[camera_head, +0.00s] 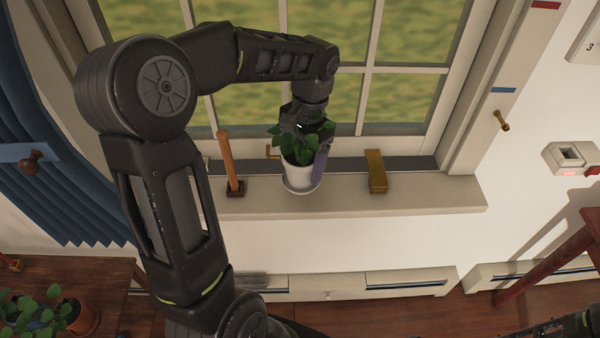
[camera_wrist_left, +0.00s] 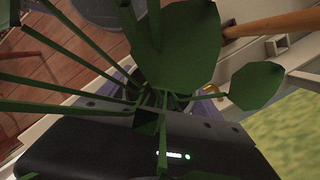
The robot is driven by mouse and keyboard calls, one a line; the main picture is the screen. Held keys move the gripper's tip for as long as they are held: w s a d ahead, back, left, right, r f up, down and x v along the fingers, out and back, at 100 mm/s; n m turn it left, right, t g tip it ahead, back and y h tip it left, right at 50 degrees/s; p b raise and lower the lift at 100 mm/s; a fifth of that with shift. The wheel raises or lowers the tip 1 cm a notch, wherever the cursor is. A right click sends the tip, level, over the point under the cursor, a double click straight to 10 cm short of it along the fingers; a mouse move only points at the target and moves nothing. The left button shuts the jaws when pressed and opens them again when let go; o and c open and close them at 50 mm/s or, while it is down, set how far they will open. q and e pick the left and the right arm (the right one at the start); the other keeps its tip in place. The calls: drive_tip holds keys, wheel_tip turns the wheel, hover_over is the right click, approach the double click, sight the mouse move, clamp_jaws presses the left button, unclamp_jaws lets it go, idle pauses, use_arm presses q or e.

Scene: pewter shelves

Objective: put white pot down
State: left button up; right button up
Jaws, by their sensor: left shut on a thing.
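The white pot (camera_head: 299,176) holds a green leafy plant (camera_head: 298,148) and is upright over the window sill. A pale saucer-like rim (camera_head: 301,189) shows right under it; I cannot tell whether the pot's base touches it. My left gripper (camera_head: 319,164) comes down from above and is shut on the pot, with a purplish finger along its right side. In the left wrist view, leaves (camera_wrist_left: 180,45) and stems cover most of the grip, and the pot is largely hidden. A dark part of my right arm shows at the bottom right corner; its jaws cannot be made out.
On the sill (camera_head: 430,196), a wooden-handled tool (camera_head: 229,160) stands left of the pot and a brass-coloured block (camera_head: 376,172) stands to the right. The window is close behind. The sill's right end is clear. Another potted plant (camera_head: 82,318) is at the bottom left.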

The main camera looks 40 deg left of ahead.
use_arm(q)
drive_tip(key=shift+f, duration=0.2)
drive_tip(key=shift+f, duration=1.85)
drive_tip(key=shift+f, duration=0.15)
drive_tip(key=o, duration=2.1)
